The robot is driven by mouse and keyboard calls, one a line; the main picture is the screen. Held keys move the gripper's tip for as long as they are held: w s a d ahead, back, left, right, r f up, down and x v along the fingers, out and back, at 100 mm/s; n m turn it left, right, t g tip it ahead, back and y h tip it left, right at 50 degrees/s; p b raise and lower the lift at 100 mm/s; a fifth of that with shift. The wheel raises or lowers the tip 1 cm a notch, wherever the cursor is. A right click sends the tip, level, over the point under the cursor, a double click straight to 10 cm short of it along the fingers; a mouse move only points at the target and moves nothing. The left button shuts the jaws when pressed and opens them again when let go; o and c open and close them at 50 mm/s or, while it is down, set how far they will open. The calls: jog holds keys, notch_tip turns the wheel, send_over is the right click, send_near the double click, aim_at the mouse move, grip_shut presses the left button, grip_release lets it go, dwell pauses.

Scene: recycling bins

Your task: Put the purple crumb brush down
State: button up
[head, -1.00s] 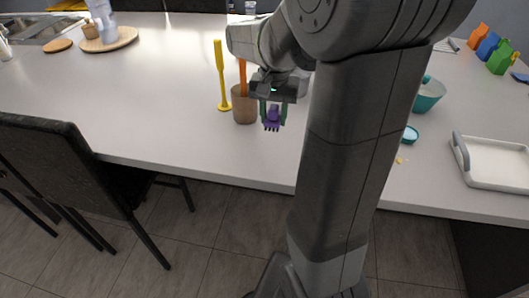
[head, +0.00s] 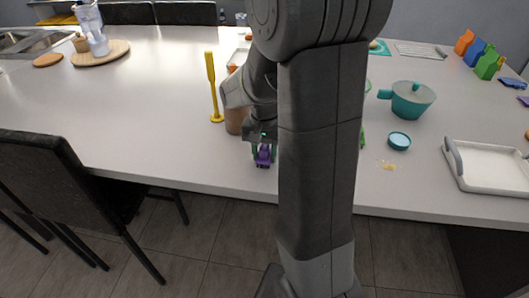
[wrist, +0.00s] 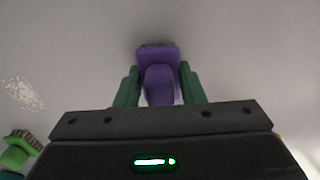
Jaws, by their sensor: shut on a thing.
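The purple crumb brush (head: 263,158) is between the fingers of my gripper (head: 263,150), low over the white table near its front edge. In the wrist view the purple brush (wrist: 160,72) sits between the two green fingertips of my gripper (wrist: 160,88), which is shut on it. Its dark bristles show at the far end. I cannot tell whether the brush touches the table.
A brown cup (head: 235,122) and a yellow upright tool (head: 212,88) stand just behind my gripper. To the right are a teal pot (head: 410,101), a small teal dish (head: 399,141), crumbs (head: 388,166) and a white tray (head: 490,165). The table's left front is clear.

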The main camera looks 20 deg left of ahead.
aim_at(265, 146)
jog(key=shift+f, duration=0.1)
jog(key=o, duration=1)
notch_tip(265, 146, up, 12)
jog(key=shift+r+p, duration=0.15)
jog(key=shift+p, duration=0.2)
notch_tip(265, 146, down, 13)
jog(key=shift+b, duration=0.55)
jog(key=shift+r, duration=2.2)
